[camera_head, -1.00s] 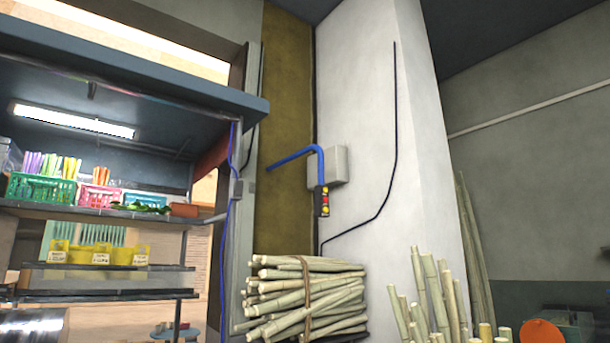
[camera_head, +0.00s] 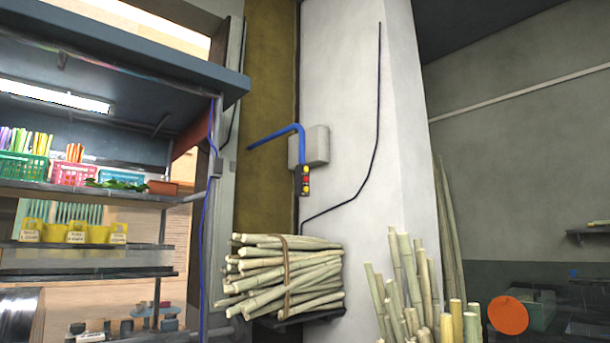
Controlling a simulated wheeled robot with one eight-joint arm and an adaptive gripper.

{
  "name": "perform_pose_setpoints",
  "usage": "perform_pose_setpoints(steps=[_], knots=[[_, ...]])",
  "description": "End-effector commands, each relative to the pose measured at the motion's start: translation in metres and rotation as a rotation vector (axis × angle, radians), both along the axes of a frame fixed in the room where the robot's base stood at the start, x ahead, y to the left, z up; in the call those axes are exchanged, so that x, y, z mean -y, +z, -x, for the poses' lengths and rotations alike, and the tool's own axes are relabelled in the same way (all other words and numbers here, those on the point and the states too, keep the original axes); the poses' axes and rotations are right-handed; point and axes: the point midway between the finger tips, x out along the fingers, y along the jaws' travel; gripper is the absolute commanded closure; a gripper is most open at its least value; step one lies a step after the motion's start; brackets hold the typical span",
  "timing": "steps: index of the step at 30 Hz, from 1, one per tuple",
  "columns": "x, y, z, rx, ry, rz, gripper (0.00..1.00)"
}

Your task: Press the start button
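A small dark control box (camera_head: 304,180) hangs from the end of a bent blue pipe (camera_head: 279,133) in front of the white pillar. Its face carries a column of small round buttons, yellow at the top, red in the middle and yellow at the bottom. They are too small for me to read any label, so I cannot tell which is the start button. My gripper and arm are not in view.
A tied bundle of cane (camera_head: 280,274) lies on a ledge below the control box. Upright cane stalks (camera_head: 410,285) stand to its right. A stall shelf (camera_head: 90,193) with baskets and yellow cups fills the left. An orange disc (camera_head: 508,315) shows at lower right.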

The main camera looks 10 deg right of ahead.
Motion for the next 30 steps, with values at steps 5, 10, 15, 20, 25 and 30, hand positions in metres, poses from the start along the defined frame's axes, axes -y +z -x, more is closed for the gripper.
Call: perform_pose_setpoints(steps=[5,10,15,20,25,30], knots=[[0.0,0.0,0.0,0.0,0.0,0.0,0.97],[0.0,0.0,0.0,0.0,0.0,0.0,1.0],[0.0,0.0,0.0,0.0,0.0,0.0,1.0],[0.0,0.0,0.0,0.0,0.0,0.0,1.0],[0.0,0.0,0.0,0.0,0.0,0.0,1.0],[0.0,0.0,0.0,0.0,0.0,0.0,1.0]])
